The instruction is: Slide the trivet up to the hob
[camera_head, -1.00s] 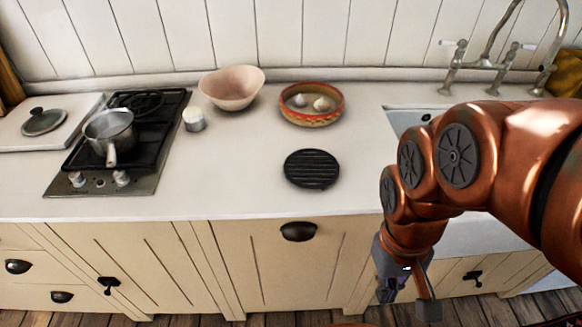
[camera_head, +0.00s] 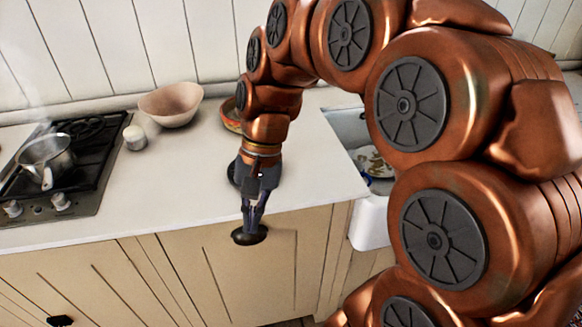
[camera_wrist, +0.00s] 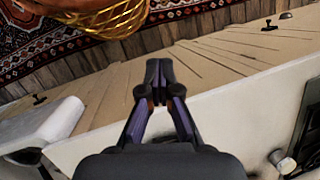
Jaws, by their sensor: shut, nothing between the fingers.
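The black round trivet (camera_head: 232,173) lies on the white counter, mostly hidden behind my wrist; only a dark sliver of its left edge shows in the head view. The hob (camera_head: 92,160) is at the left, with a steel saucepan on it. My gripper (camera_head: 252,222) is shut and empty, pointing down near the counter's front edge, on the near side of the trivet. Its closed fingertips also show in the wrist view (camera_wrist: 158,68). I cannot tell whether it touches anything. The trivet cannot be made out in the wrist view.
A white lidded jar (camera_head: 135,137) stands beside the hob, with a pink bowl (camera_head: 171,104) behind it. A patterned dish (camera_head: 230,115) is partly hidden by my arm. The sink (camera_head: 349,128) is at right. Counter between hob and trivet looks clear. A dark drawer pull (camera_head: 249,236) is below my fingers.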

